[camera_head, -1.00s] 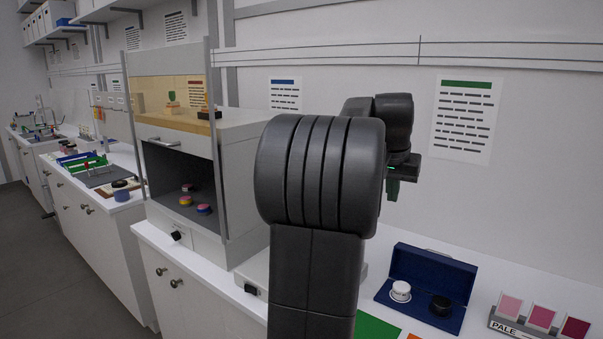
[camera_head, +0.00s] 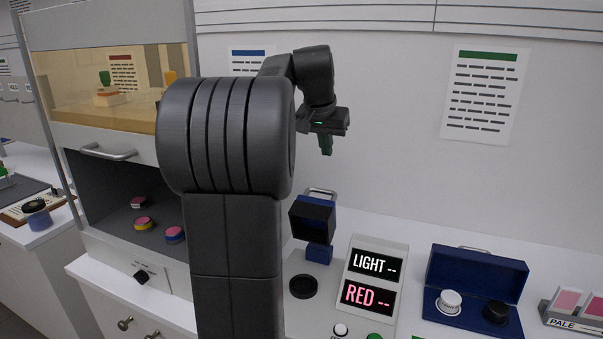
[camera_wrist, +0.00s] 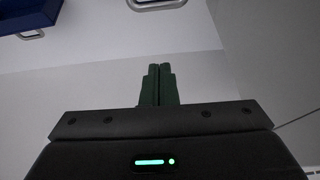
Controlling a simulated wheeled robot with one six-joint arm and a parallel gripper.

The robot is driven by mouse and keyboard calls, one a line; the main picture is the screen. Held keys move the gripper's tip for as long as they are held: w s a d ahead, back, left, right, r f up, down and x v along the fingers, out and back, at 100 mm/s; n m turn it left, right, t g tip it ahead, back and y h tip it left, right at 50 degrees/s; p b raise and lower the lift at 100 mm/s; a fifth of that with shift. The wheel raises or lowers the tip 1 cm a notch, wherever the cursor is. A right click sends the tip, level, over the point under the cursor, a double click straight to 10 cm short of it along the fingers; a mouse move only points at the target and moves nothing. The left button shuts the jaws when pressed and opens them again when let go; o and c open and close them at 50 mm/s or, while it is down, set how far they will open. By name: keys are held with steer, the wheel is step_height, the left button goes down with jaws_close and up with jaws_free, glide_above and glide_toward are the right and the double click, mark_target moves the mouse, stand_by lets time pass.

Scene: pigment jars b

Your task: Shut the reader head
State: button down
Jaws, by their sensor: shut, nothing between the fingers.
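The reader has a pale console (camera_head: 374,280) with "LIGHT --" and "RED --" displays. Its dark blue reader head (camera_head: 313,220) stands raised and tilted up, hollow side to the front, with a metal handle (camera_head: 320,191) on top. A dark round disc (camera_head: 303,286) lies on the reader base in front of it. My gripper (camera_head: 326,148) points down, above and apart from the reader head, nearer the wall. In the wrist view my green fingers (camera_wrist: 158,84) are together and empty. A metal handle (camera_wrist: 157,4) shows at the top edge there; I cannot tell surely whose it is.
A blue open case (camera_head: 476,279) with a white and a black puck stands right of the console. A shade-card stand (camera_head: 577,318) is farther right. A cabinet with jars (camera_head: 174,234) inside stands left. My arm hides part of the bench.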

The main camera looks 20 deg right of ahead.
mark_target(323, 190)
step_height(323, 190, down, 9)
steer(key=p, duration=0.1)
steer(key=shift+f, duration=0.2)
stand_by(0.5)
steer(key=shift+f, duration=0.1)
steer(key=shift+s+a+b, duration=0.3)
steer(key=shift+b, duration=0.4)
steer(key=shift+t+b, duration=0.3)
steer(key=shift+s+a+h, duration=0.1)
steer(key=shift+s+h, duration=0.05)
steer(key=shift+h, duration=0.15)
